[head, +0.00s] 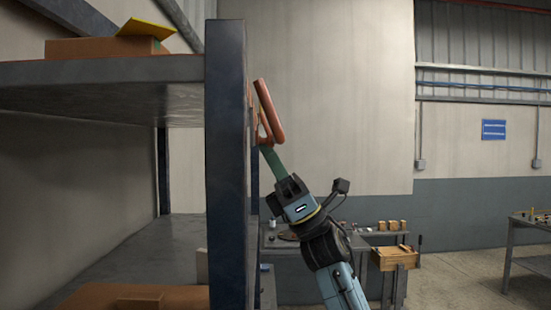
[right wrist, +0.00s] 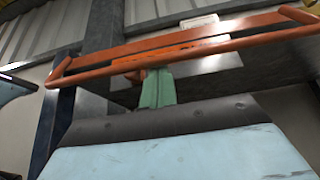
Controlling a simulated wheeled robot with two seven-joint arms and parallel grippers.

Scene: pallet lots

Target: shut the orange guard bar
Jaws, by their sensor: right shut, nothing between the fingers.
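The orange guard bar (head: 270,112) shows nearly end-on in the head view, beside the dark rack post (head: 226,150). It leans, with its upper end closer to the post. In the right wrist view the bar (right wrist: 215,53) spans most of the width, with a bent end at each side. My right gripper (head: 268,155) has green fingers, shut and empty, just below the bar's lower part. In the wrist view its fingertips (right wrist: 157,78) are close to the bar; I cannot tell whether they touch.
The rack's upper shelf (head: 110,75) holds a cardboard box (head: 100,48) with a yellow item (head: 145,28) on it. Another box (head: 135,297) sits lower left. A workbench (head: 285,243) and a wooden crate (head: 394,258) stand behind my right arm.

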